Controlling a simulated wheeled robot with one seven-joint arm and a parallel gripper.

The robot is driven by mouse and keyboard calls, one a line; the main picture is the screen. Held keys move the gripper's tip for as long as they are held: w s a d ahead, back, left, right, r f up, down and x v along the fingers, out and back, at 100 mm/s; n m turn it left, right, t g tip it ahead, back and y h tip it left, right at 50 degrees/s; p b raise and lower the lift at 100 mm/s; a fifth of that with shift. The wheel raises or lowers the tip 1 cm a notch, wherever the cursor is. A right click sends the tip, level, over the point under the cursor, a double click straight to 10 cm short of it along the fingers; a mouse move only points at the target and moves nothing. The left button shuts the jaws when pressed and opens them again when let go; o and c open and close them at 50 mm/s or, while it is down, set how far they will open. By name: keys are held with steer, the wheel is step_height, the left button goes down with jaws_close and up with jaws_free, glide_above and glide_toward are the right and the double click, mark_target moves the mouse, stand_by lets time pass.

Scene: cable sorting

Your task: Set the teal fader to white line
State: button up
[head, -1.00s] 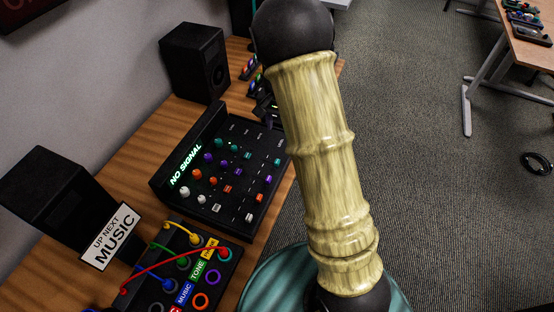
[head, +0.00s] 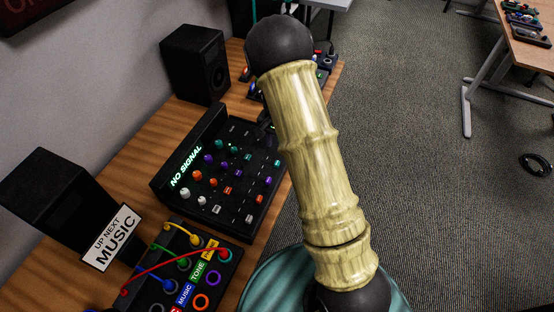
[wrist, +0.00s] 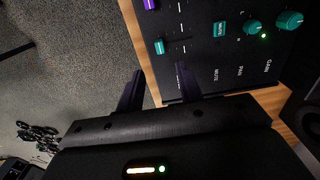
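The teal fader (wrist: 159,47) shows in the wrist view on the dark mixer (wrist: 200,55), near the mixer's edge. In the head view the teal fader (head: 278,163) is a small cap at the mixer's right side, close to my arm. Thin white marks (wrist: 183,34) lie beside the fader's track; I cannot tell which one is the target line. My gripper (wrist: 158,86) is open and empty, its two dark fingers apart and just short of the teal fader in the wrist view. I cannot tell its height above the mixer. The gripper is not recognisable in the head view.
A purple fader (wrist: 150,4), a teal mute button (wrist: 220,29) and teal knobs (wrist: 290,20) sit nearby. A patch box (head: 215,255) with cables, a sign (head: 111,238) and a speaker (head: 195,62) share the wooden desk (head: 120,165). Open carpet lies to the right.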

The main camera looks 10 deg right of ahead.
mark_target(277, 162)
step_height(277, 162, down, 10)
steer(key=shift+r+p, duration=0.1)
steer(key=shift+p, duration=0.3)
jaws_close()
